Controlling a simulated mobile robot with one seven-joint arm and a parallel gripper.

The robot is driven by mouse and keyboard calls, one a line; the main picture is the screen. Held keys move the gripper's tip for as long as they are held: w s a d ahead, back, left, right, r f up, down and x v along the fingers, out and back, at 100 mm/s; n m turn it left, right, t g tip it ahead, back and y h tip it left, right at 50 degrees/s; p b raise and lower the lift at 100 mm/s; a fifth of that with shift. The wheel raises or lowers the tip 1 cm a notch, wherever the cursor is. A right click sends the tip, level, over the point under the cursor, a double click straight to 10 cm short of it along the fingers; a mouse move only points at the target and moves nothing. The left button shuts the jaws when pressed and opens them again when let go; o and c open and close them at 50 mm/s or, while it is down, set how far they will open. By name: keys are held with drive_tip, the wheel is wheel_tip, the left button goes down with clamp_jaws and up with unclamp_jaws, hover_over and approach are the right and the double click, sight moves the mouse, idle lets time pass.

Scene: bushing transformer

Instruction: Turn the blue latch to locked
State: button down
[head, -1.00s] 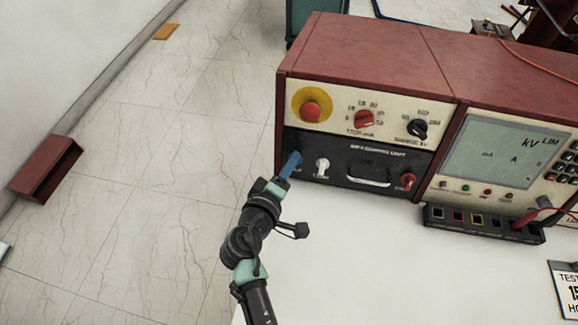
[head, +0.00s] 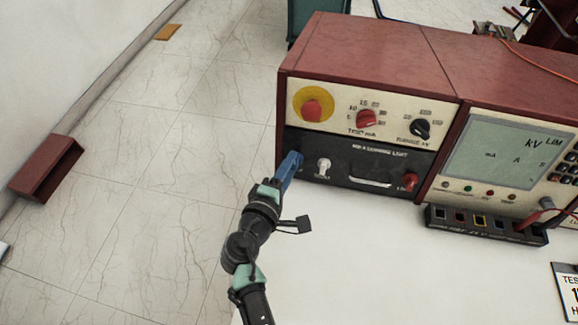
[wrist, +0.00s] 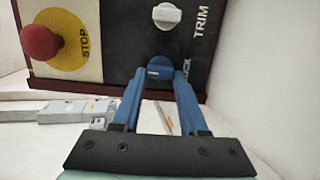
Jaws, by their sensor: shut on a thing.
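The blue latch (wrist: 159,67) is a round blue knob on the black lower panel, beside lettering of which only the end "CK" shows in the wrist view. My gripper (wrist: 160,76) has its two blue fingers on either side of the latch and is shut on it. In the head view my gripper (head: 292,160) reaches the left end of the black panel, and its fingers hide the latch there. The exact angle of the latch is hard to tell.
A white TRIM knob (head: 323,167) sits just right of my fingers. The red stop button (head: 312,110) on its yellow disc is above. A handle (head: 371,180) and a red knob (head: 408,181) are farther right. The white bench top (head: 400,260) in front is clear.

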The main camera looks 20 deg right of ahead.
drive_tip(key=shift+c, duration=2.2)
unclamp_jaws()
drive_tip(key=v, duration=1.3)
